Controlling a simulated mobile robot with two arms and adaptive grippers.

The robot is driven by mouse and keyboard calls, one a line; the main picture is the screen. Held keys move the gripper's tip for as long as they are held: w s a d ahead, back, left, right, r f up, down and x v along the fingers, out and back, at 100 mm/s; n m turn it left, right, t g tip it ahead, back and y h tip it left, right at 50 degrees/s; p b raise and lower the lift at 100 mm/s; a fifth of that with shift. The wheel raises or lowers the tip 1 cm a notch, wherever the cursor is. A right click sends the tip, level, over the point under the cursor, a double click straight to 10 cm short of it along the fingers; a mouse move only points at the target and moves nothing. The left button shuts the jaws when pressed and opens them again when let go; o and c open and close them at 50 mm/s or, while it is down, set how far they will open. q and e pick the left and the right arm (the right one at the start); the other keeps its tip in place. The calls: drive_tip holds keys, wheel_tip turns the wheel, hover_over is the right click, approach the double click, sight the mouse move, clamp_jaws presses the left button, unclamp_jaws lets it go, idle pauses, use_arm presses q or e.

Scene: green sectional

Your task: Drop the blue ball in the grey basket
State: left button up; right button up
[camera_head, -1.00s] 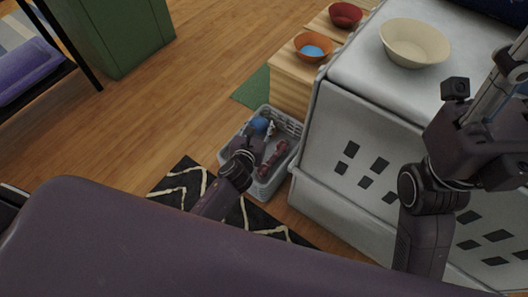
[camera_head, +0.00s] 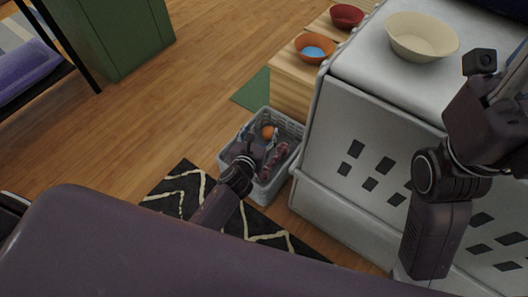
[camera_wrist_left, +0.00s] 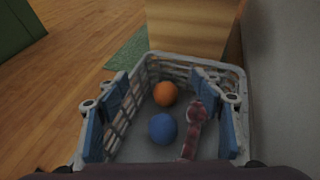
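The grey basket (camera_head: 291,128) stands on the floor beside the white unit; its rim and slatted walls fill the left wrist view (camera_wrist_left: 240,72). The blue ball (camera_wrist_left: 162,128) lies low inside the basket, near an orange ball (camera_wrist_left: 165,94). In the head view the blue ball does not show, and the orange ball (camera_head: 268,132) does. My left gripper (camera_head: 260,146) is over the basket. Its two blue-padded fingers are spread wide in the left wrist view, with nothing gripped and the blue ball below between them.
A reddish toy (camera_wrist_left: 194,125) lies in the basket at the right. The white unit (camera_head: 350,110) rises close on the basket's right, with a cream bowl (camera_head: 422,38) on top. A patterned rug (camera_head: 180,190) lies at the left; the wood floor (camera_head: 190,90) beyond is clear.

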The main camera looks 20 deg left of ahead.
use_arm(q)
drive_tip(key=shift+s, duration=0.1)
drive_tip(key=v, duration=1.1)
drive_tip(key=shift+s+r, duration=0.25)
drive_tip(key=shift+s, duration=0.1)
